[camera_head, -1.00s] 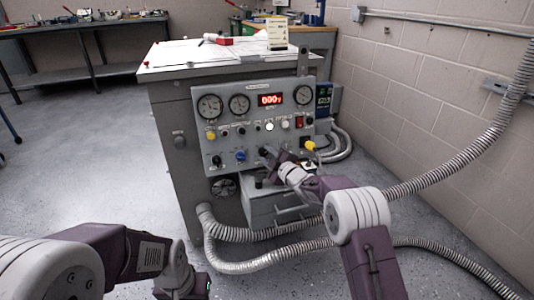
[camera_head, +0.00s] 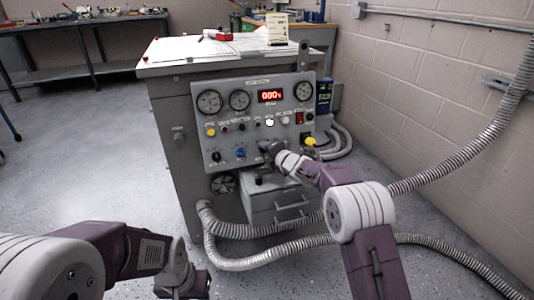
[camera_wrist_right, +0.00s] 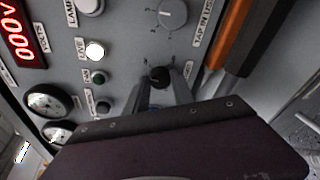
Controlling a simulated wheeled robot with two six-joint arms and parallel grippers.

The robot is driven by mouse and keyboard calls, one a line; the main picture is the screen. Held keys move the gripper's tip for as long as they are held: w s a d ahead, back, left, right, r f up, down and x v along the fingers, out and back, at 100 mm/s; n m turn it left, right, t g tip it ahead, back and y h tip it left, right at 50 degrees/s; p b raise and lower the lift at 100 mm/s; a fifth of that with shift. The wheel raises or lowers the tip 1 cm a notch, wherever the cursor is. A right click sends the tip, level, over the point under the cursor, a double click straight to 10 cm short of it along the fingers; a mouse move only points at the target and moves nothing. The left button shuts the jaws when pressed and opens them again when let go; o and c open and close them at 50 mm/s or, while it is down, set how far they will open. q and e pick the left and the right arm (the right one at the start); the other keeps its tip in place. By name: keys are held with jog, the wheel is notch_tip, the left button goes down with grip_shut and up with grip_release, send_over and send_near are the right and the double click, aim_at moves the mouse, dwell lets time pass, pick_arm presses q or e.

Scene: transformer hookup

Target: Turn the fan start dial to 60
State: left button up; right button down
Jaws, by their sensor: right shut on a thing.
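The grey control panel (camera_head: 255,120) is on the front of a bench, with gauges, buttons and knobs. My right gripper (camera_head: 266,147) is at the panel's lower right part. In the right wrist view, its fingers (camera_wrist_right: 163,82) are shut on a small black dial (camera_wrist_right: 158,76) with tick marks around it. I cannot read its label or exact setting. A blue knob (camera_head: 240,154) and a black knob (camera_head: 216,156) sit to its left in the head view. My left gripper (camera_head: 183,287) is low at the front, away from the panel; its jaws are unclear.
A grey dial marked "TAP IN USE" (camera_wrist_right: 173,13) and a lit white lamp (camera_wrist_right: 94,51) are close by in the right wrist view. A red display (camera_head: 270,96) reads zeros. A drawer box (camera_head: 278,203) and ribbed hoses (camera_head: 270,260) lie below and right. Floor at left is clear.

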jog(key=n+h+b, duration=0.1)
jog(key=n, duration=0.2)
jog(key=n+h+b, duration=0.1)
jog(key=n+b, duration=0.1)
jog(key=n, duration=0.2)
jog(key=n+b, duration=0.2)
jog(key=n, duration=0.2)
jog(key=shift+s+a+f+h, duration=0.1)
jog(key=shift+a+h, duration=0.25)
jog(key=shift+h, duration=0.05)
jog(key=n+b, duration=0.1)
jog(key=n, duration=0.2)
jog(key=shift+t+h+b, duration=0.3)
jog(key=shift+t, duration=0.1)
jog(key=n+b, duration=0.1)
jog(key=n, duration=0.3)
jog(key=shift+a+f+t+h+b, duration=0.1)
jog(key=shift+f+t+h+b, duration=0.05)
jog(key=shift+t+h+b, duration=0.2)
jog(key=n, duration=0.2)
jog(key=shift+s+n+t+b, duration=0.1)
jog(key=shift+n+t+b, duration=0.15)
jog(key=shift+n+b, duration=0.05)
jog(key=shift+n, duration=1.3)
jog(key=shift+t, duration=0.3)
